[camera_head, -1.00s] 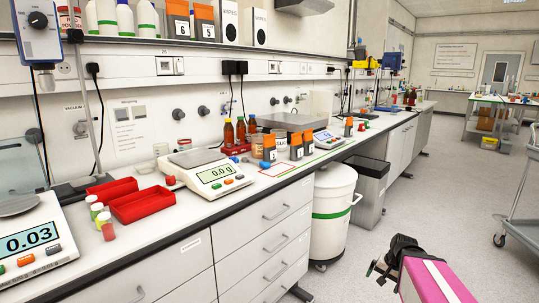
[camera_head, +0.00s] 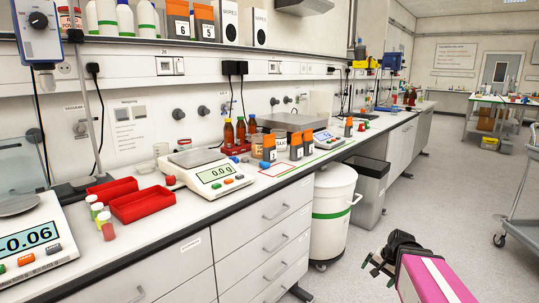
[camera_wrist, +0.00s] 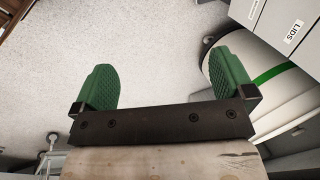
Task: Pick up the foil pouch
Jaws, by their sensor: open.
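No thing in view is plainly a foil pouch. Several dark packs with orange tops and white labels stand on the bench, one of them a front pack (camera_head: 269,149); these may be pouches, but I cannot tell. Two similar packs, labelled 6 (camera_head: 178,20) and 5 (camera_head: 204,22), stand on the upper shelf. My gripper (camera_head: 378,268) is low over the floor, in front of the drawers and well apart from the packs. In the wrist view my gripper (camera_wrist: 164,75) has its green fingers spread wide, with only floor between them.
The bench (camera_head: 165,222) carries a scale (camera_head: 195,170), red trays (camera_head: 142,203), brown bottles (camera_head: 228,132) and small vials. A white bin (camera_head: 333,210) and a grey bin (camera_head: 368,190) stand beside the drawers. A cart (camera_head: 520,210) is at right. The floor between is clear.

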